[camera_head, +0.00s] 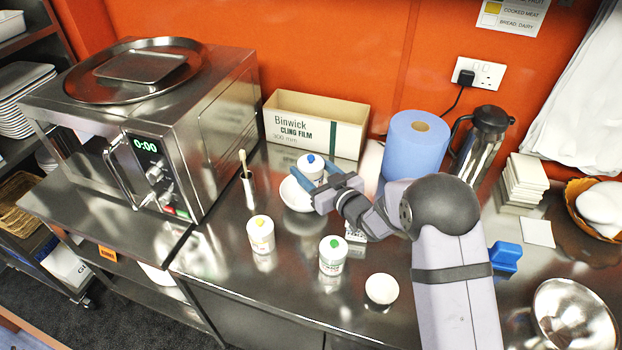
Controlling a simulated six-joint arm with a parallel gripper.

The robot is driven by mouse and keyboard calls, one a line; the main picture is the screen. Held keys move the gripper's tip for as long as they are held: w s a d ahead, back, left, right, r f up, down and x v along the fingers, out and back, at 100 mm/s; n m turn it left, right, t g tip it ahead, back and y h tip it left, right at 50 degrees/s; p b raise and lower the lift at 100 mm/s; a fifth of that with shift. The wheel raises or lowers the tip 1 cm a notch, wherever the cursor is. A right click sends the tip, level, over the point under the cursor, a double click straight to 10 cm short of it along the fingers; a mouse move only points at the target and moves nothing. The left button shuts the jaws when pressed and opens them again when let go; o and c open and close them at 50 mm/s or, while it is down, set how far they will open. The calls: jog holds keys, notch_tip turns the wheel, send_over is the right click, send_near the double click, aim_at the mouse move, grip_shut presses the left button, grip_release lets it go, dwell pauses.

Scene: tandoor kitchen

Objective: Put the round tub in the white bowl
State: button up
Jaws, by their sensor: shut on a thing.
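A round white tub (311,165) with a blue dot on its lid is between the blue fingers of my gripper (313,181). My gripper reaches in from the right and is shut on this tub. The tub is upright, over or in the white bowl (291,197). I cannot tell whether it touches the bowl's inside. The gripper and tub hide part of the bowl.
A tub with a yellow dot (260,233), a tub with a green dot (332,255) and a small white round dish (381,289) stand in front. A cling film box (316,124) is behind; a blue paper roll (414,146) stands to the right.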

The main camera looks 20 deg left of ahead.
aim_at(317, 185)
jog(key=shift+f+p, duration=0.65)
jog(key=shift+f, duration=1.3)
jog(key=shift+f+b, duration=0.45)
jog(key=shift+b, duration=0.05)
jog(key=o, duration=1.2)
jog(key=shift+o, duration=0.2)
jog(key=shift+r, duration=0.1)
jog(key=shift+s+d+r+p, duration=0.1)
jog(key=shift+r+p, duration=0.25)
jog(key=shift+p, duration=0.2)
jog(key=b+v, duration=0.4)
jog(key=v, duration=0.7)
jog(key=shift+s+d, duration=0.2)
jog(key=shift+d, duration=0.1)
